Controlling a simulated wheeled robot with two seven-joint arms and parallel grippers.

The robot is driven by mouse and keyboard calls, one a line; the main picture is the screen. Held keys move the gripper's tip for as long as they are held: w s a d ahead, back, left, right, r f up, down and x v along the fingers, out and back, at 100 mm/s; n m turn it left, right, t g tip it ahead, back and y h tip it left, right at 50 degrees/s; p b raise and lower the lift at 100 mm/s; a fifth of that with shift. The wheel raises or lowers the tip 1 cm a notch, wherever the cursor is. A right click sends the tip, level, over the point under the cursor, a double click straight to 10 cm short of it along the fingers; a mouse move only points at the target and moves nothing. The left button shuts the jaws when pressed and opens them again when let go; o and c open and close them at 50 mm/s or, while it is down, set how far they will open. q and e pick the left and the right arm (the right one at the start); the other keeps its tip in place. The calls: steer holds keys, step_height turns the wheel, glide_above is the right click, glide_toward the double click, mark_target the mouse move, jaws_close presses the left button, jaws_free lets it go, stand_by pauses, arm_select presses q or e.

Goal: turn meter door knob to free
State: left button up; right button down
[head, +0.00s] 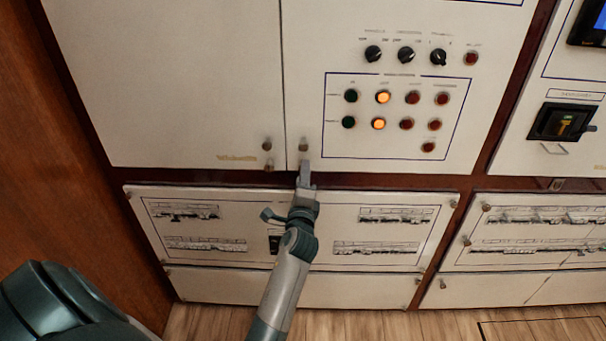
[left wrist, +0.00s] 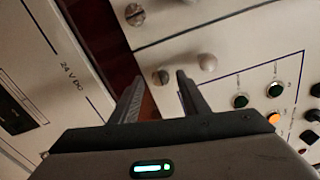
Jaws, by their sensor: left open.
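My left gripper (head: 305,168) is at the bottom edge of the white right-hand door panel (head: 310,90), beside the seam between two doors. In the left wrist view its two fingers (left wrist: 158,82) are apart. A small slotted metal knob (left wrist: 160,77) appears between the fingertips; I cannot tell whether they touch it. A rounder metal knob (left wrist: 207,62) sits beyond it on the same panel, and it also shows in the head view (head: 303,145). I see no label telling which knob is the meter door's. The lower knob is hidden behind the gripper in the head view.
The left door (head: 165,80) has two similar knobs (head: 267,146) near the seam. Selector switches (head: 406,54) and lit orange buttons (head: 383,97) are above right. A lower panel (head: 215,255) with line drawings lies behind my arm. A brown wooden wall (head: 60,170) stands at left.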

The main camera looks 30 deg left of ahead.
arm_select(q)
steer(key=b+v, duration=0.2)
steer(key=v, duration=0.8)
steer(key=shift+s, duration=0.15)
arm_select(e)
steer(key=shift+w+a+f+t, duration=0.15)
steer(key=shift+w+f, duration=0.3)
steer(key=shift+w+a+f+t, duration=0.15)
steer(key=shift+w+f, duration=0.25)
steer(key=shift+w, duration=0.05)
steer(key=shift+s, duration=0.25)
